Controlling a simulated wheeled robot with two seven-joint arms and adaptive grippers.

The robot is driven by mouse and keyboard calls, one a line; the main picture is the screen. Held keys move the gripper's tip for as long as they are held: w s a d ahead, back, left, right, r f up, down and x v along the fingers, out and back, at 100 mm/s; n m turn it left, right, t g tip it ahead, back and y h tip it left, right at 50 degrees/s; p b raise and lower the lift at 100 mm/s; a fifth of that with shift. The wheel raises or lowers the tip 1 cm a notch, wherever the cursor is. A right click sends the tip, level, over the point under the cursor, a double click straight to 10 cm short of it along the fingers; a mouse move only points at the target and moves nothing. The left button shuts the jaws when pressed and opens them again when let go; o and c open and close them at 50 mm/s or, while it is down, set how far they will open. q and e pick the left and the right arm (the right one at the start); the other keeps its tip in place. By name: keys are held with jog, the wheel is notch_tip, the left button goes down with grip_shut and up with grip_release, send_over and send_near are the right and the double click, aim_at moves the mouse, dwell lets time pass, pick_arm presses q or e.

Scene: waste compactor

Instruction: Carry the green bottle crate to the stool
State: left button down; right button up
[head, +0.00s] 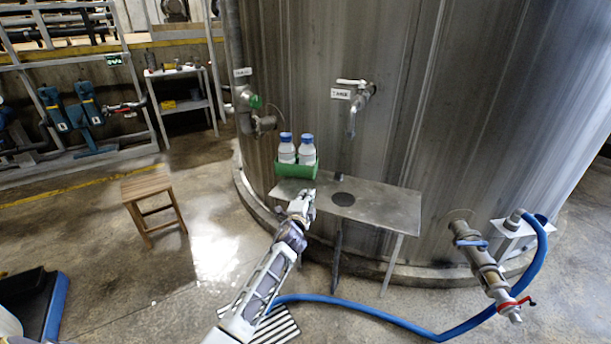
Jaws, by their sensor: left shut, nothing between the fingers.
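The green bottle crate (296,169) stands at the left end of the metal shelf (385,207) fixed at the tank. It holds two white bottles with blue caps (296,150). The wooden stool (146,187) stands on the floor at the left, well apart from the shelf. My left gripper (305,197) is just in front of and below the crate in the picture, near the shelf's front edge. It is shut with nothing in it. Whether it touches the crate cannot be told. My right gripper is not in view.
A large steel tank (420,110) rises behind the shelf, with a tap (358,100) above it. A blue hose (400,324) lies across the floor at the front and rises at the right by a valve (487,270). The wet floor (215,245) between stool and shelf is open.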

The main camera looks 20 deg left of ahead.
pick_arm(q)
jog(key=shift+d+r+m+t+h, duration=0.3)
jog(key=shift+d+m, duration=0.05)
jog(key=shift+m, duration=0.85)
jog(key=shift+w+d+r, duration=0.1)
jog(key=shift+w, duration=0.05)
